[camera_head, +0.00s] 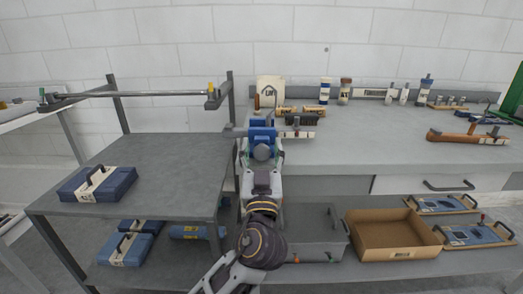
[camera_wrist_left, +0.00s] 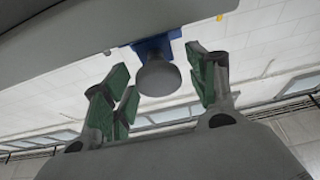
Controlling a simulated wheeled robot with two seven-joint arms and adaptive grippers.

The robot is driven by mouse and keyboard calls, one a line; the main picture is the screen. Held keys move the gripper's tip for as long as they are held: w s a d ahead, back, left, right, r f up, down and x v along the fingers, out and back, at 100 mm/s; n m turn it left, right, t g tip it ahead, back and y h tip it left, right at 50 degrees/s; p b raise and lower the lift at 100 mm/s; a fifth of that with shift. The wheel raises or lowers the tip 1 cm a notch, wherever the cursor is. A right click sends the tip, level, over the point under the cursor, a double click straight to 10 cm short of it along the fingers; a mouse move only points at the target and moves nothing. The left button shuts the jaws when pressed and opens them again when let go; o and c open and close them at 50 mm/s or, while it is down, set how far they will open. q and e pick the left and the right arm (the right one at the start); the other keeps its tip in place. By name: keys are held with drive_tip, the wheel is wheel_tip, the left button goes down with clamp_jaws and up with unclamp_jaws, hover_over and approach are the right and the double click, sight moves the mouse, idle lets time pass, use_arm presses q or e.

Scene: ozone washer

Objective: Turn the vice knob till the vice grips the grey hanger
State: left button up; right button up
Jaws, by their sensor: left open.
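The blue vice (camera_head: 262,134) stands at the front edge of the grey workbench. Its round grey knob (camera_head: 262,152) faces me; the knob (camera_wrist_left: 158,77) also shows below the blue vice body (camera_wrist_left: 150,47) in the left wrist view. My left gripper (camera_head: 262,160) is open in front of the vice. In the left wrist view its green-padded fingers (camera_wrist_left: 160,82) stand on either side of the knob, with visible gaps. A grey piece (camera_head: 234,131) sticks out left of the vice; I cannot tell whether it is the hanger. The vice jaws' gap is not clear.
A grey rack (camera_head: 150,165) with a blue case (camera_head: 98,184) stands close on the left, with a rail (camera_head: 140,93) above it. A cardboard box (camera_head: 393,232) sits on the shelf below.

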use_arm(q)
drive_tip(key=shift+c, duration=0.2)
use_arm(e)
drive_tip(key=shift+f, duration=0.1)
use_arm(q)
drive_tip(key=c, duration=0.9)
drive_tip(key=shift+c, duration=0.2)
use_arm(e)
drive_tip(key=shift+s+d+f, duration=0.1)
drive_tip(key=shift+s+f, duration=0.1)
drive_tip(key=shift+f, duration=0.05)
